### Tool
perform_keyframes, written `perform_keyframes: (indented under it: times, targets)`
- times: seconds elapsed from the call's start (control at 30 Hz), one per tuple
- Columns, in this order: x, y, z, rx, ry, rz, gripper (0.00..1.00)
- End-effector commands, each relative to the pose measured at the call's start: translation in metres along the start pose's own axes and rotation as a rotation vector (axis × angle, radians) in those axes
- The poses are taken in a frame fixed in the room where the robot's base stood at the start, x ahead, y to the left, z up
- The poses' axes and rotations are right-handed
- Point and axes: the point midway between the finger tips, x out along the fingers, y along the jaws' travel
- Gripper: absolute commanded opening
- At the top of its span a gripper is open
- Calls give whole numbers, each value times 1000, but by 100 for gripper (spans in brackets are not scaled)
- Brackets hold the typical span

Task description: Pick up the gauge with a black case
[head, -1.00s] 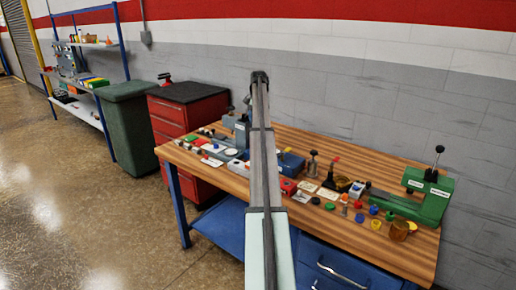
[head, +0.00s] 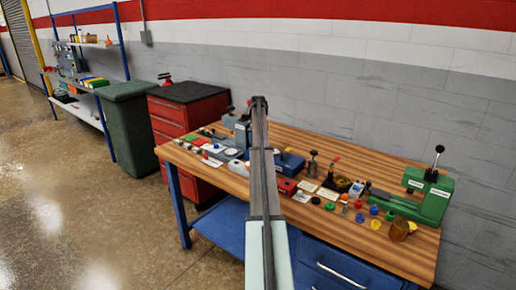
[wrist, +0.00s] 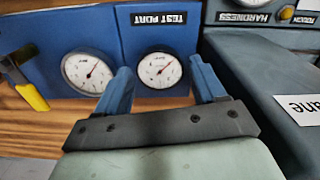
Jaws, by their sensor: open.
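In the wrist view two white-faced gauges with dials sit at a blue block (wrist: 150,20) labelled TEST PORT. The right gauge (wrist: 160,69) is below the label, and the left gauge (wrist: 87,73) stands beside it. Both rims look dark and thin, so I cannot tell for sure which case is black. My gripper (wrist: 160,66) is open, with one blue finger on each side of the right gauge. I cannot tell whether the fingers touch it. In the head view my arm hides the gauges, and the gripper end (head: 259,101) shows above the workbench.
A grey machine labelled HARDNESS (wrist: 250,75) stands close on the right in the wrist view. A yellow and black tool (wrist: 30,95) is at the left. The wooden bench (head: 400,250) holds many small items and a green press (head: 425,200) at its right end.

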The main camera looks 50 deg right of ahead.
Motion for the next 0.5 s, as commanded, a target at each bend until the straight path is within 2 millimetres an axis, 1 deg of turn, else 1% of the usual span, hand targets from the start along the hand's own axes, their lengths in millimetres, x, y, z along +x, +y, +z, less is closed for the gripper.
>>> perform_keyframes:
  times: [0.03,0.1,0.27,0.37,0.5]
  targets:
    - [4,0,0,0,0,0,70]
    - [7,0,0,0,1,0,70]
    - [7,0,0,0,1,-1,70]
    - [7,0,0,0,1,0,62]
    - [7,0,0,0,1,0,48]
